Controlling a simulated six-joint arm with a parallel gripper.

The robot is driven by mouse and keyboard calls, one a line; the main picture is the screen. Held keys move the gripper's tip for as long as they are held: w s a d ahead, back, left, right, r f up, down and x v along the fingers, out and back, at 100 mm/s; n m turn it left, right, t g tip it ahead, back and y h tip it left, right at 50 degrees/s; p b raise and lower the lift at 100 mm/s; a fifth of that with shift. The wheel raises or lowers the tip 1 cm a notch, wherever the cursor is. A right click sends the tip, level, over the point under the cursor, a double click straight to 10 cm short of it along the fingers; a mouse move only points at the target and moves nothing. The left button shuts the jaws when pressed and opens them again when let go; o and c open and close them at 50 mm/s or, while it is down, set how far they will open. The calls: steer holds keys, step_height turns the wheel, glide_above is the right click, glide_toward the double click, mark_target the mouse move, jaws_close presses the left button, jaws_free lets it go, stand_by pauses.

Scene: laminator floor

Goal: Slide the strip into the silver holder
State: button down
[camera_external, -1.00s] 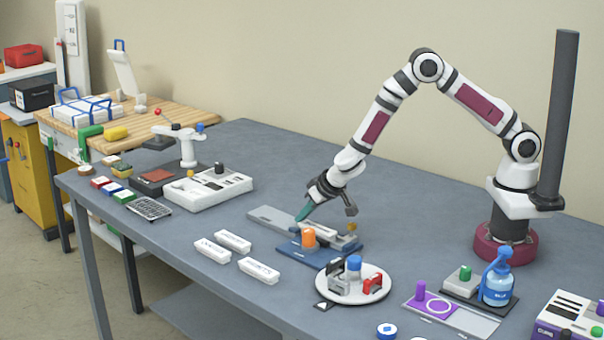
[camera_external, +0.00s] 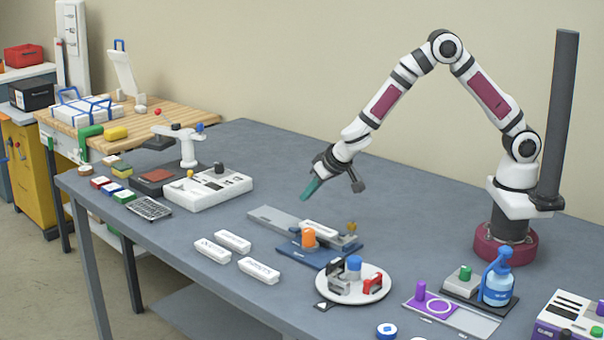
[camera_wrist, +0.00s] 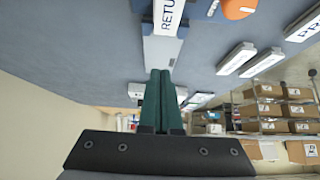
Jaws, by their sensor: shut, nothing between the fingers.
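A white strip (camera_external: 320,229) lies on the long silver holder (camera_external: 272,215), toward its right part, behind the orange knob. In the wrist view the strip (camera_wrist: 170,18) shows the letters "RETU" and lies lengthwise on the silver holder (camera_wrist: 158,52); its far end is cut off by the frame. I cannot tell how fully it is seated. My gripper (camera_external: 305,196), with teal fingers, is shut and empty, above the holder and apart from it. In the wrist view my gripper (camera_wrist: 160,72) has its fingers together.
A blue base with an orange knob (camera_external: 308,238) adjoins the holder. Several white labelled strips (camera_external: 233,241) lie to the left in front. A round white turntable (camera_external: 375,291) stands in front right. A white tray (camera_external: 215,190) is at the left. The table behind the holder is clear.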

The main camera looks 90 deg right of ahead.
mark_target(319, 231)
steer(key=shift+s+a+r, duration=0.25)
steer(key=shift+r, duration=0.2)
steer(key=shift+d+r, duration=0.3)
steer(key=w+d+f+g+y, duration=0.1)
steer(key=f, duration=0.1)
steer(key=w+d+f+g+y, duration=0.1)
steer(key=w+f, duration=0.1)
steer(key=f, duration=0.1)
steer(key=w+d+f+g+y, duration=0.1)
steer(key=w+d+f, duration=0.1)
steer(key=shift+w+f, duration=0.1)
steer(key=shift+f, duration=0.25)
steer(key=shift+s+a, duration=0.85)
steer(key=shift+s, duration=0.05)
steer(key=shift+s+a, duration=0.45)
steer(key=shift+a, duration=0.05)
